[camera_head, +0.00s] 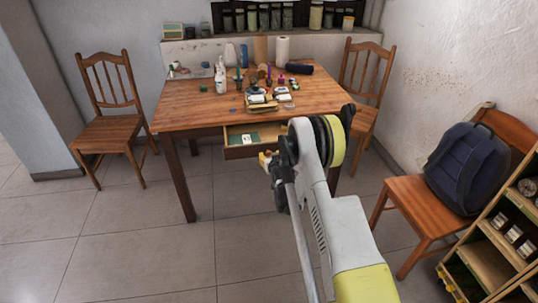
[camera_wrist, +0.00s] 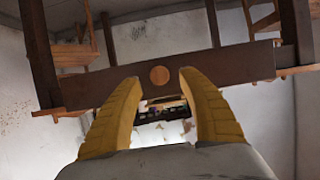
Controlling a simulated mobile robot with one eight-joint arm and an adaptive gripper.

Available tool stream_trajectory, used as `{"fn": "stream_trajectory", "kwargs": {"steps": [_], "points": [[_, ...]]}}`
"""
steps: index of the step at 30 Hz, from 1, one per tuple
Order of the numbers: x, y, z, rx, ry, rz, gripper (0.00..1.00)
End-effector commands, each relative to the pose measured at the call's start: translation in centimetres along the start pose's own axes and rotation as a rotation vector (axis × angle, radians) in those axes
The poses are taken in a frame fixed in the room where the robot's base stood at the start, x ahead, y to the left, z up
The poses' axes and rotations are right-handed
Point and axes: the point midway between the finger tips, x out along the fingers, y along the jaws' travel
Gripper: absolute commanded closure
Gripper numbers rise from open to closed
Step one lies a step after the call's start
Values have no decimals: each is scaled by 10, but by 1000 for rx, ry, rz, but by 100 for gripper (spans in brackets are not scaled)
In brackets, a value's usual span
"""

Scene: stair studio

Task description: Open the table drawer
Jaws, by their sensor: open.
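The wooden table (camera_head: 190,107) stands in the middle of the head view. Its drawer (camera_head: 236,152) sticks out partway from the front, with a green item and a white item showing inside. My gripper (camera_head: 266,158) is at the drawer's front, and my arm hides the drawer's right part. In the wrist view, which looks upside down, the drawer front (camera_wrist: 225,70) is a dark board with a round knob (camera_wrist: 159,75). The two yellow fingers of my gripper (camera_wrist: 157,82) are open, one on each side of the knob. I cannot tell whether they touch it.
Bottles, tools and small boxes crowd the tabletop. A chair (camera_head: 115,127) stands to the left and another (camera_head: 370,85) behind on the right. A chair (camera_head: 410,200) with a blue backpack (camera_head: 467,165) and a shelf (camera_head: 490,265) stand at right. Floor (camera_head: 130,245) is free at front left.

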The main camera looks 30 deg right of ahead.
Motion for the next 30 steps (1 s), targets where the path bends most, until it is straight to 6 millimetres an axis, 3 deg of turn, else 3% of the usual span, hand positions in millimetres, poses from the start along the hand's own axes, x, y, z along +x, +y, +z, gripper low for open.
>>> {"fn": "stream_trajectory", "kwargs": {"steps": [6,12,17,30], "points": [[-51,0,0,0,0,0,52],[-82,0,-1,0,-1,0,52],[-90,0,-1,0,-1,0,52],[-90,0,-1,0,-1,0,52]]}}
